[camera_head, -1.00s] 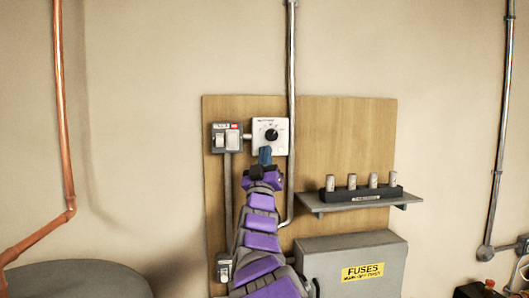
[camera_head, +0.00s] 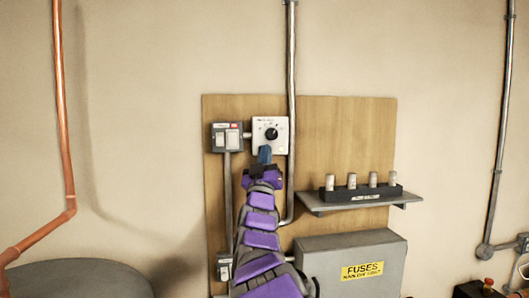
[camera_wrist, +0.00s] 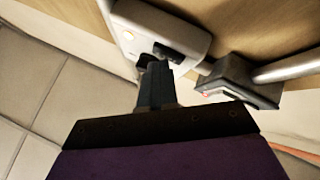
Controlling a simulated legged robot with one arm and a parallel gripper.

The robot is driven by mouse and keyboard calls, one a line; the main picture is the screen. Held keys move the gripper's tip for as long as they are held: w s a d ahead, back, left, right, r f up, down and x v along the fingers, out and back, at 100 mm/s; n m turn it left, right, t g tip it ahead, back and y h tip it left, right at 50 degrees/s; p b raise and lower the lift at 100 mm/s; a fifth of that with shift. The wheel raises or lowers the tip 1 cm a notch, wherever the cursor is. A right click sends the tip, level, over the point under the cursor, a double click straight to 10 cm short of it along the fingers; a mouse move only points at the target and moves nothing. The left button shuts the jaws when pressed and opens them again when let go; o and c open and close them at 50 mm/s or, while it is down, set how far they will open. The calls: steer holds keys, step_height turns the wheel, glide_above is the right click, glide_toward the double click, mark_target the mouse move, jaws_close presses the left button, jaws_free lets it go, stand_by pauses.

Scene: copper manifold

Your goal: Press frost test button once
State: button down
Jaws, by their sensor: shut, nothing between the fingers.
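A white control panel (camera_head: 283,126) with a black round dial (camera_head: 271,134) is mounted on the wooden backboard. My gripper (camera_head: 265,150) is at the panel's lower edge, below the dial, with its blue fingers together and empty. In the wrist view the white panel (camera_wrist: 160,25) is at the top, and my closed fingers (camera_wrist: 155,72) point up at it. A dark part of the panel shows just beyond the fingertips. I cannot tell whether the tips touch the panel. I cannot make out a frost test button; the fingers cover part of the panel's lower area.
A grey switch box (camera_head: 227,137) with two white switches sits just left of the panel; it also shows in the wrist view (camera_wrist: 240,80). A vertical metal conduit (camera_head: 291,60) runs close on the right. A shelf (camera_head: 360,202) with several fuses and a grey fuse box (camera_head: 330,262) are lower right.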

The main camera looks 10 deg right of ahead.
steer(key=shift+s+f+b, duration=0.1)
steer(key=shift+s+b, duration=0.25)
steer(key=shift+s, duration=0.3)
steer(key=s+b, duration=0.2)
steer(key=s, duration=0.3)
steer(key=shift+b, duration=0.35)
stand_by(0.3)
